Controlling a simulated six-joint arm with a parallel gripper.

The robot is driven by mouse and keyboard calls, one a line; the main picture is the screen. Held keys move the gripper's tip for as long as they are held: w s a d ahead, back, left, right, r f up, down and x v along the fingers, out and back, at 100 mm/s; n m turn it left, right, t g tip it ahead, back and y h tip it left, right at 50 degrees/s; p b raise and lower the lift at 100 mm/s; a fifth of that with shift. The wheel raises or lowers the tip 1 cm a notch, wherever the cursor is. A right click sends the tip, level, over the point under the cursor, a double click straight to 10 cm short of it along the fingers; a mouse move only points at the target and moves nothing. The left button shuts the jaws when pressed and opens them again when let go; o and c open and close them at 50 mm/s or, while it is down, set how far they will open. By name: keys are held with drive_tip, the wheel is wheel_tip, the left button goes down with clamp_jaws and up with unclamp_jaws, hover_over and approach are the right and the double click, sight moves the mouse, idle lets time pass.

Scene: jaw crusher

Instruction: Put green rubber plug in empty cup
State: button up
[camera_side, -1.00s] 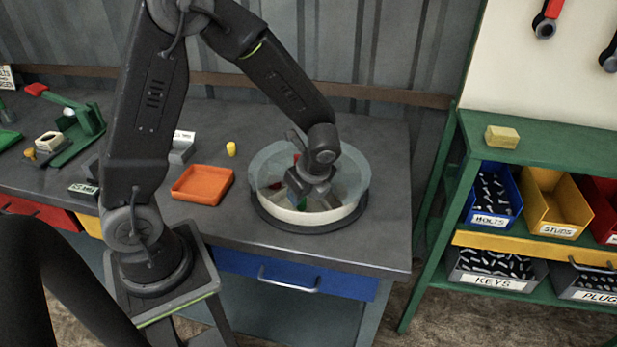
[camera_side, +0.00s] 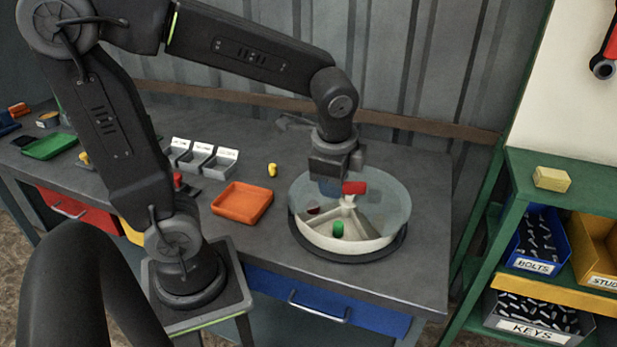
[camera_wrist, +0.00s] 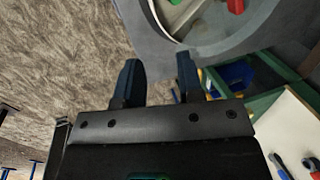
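The green rubber plug (camera_side: 338,229) stands in a compartment of the round, divided bowl (camera_side: 345,245) in the side view. It also shows at the top edge of the wrist view (camera_wrist: 236,5). My gripper (camera_side: 331,187) is above the bowl. In the wrist view my gripper (camera_wrist: 159,65) has its two dark blue fingers apart with nothing between them. Several small grey labelled cups (camera_side: 220,162) stand in a row at the back of the bench. Their labels are unreadable, and I cannot tell which is empty.
A red piece (camera_side: 354,188) shows at the bowl's middle, close to my gripper. An orange tray (camera_side: 242,203) lies left of the bowl, with a small yellow piece (camera_side: 272,170) behind it. A green shelf (camera_side: 575,180) with bins stands right, beyond a gap.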

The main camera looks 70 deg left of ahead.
drive_tip(key=s+d+r+n+t+h, duration=0.2)
drive_tip(key=s+r+n+t, duration=0.1)
drive_tip(key=s+n, duration=0.4)
drive_tip(key=shift+s+r+n+t, duration=0.2)
drive_tip(key=shift+r+n+t, duration=0.2)
drive_tip(key=shift+n, duration=0.6)
